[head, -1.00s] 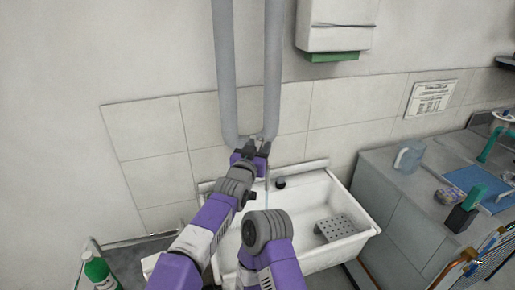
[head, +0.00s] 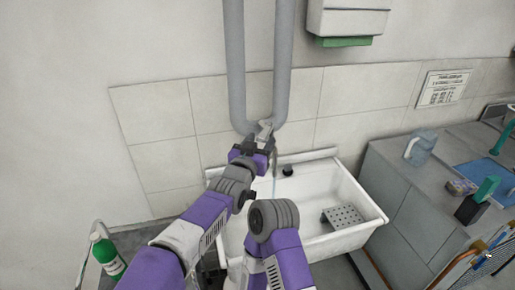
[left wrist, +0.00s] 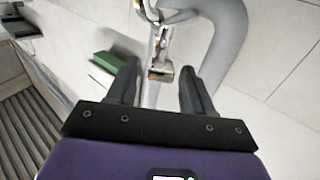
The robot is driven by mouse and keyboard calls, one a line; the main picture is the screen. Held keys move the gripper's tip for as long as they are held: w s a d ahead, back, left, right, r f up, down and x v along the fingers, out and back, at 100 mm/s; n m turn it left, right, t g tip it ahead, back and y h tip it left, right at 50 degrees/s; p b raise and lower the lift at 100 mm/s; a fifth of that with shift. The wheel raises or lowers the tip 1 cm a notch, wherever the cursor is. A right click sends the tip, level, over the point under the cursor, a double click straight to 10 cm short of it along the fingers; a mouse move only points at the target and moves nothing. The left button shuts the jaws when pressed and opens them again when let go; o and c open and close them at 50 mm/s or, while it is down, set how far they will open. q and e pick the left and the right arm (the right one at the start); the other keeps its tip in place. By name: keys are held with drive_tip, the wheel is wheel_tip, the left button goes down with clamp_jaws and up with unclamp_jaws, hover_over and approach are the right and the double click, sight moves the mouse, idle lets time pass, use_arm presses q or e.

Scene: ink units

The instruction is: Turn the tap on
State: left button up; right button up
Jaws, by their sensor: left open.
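The metal tap (head: 265,128) sits at the lower end of two thick grey pipes on the wall, above the white sink (head: 352,197). My left gripper (head: 258,142) is up at the tap. In the left wrist view the tap's metal body (left wrist: 160,60) lies between the two spread dark fingers of my left gripper (left wrist: 159,72), with a gap at each side. A thin pale-blue streak, like running water, hangs below the tap into the sink. My gripper partly hides the tap in the head view. My right gripper is not seen.
A perforated grey block (head: 343,215) is in the sink's right part. A grey counter (head: 400,192) with a clear jug (head: 421,150) stands at the right. A green bottle (head: 108,256) is at lower left. A dispenser (head: 347,20) hangs right of the pipes.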

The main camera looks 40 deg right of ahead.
use_arm(q)
drive_tip(key=shift+v, duration=0.9)
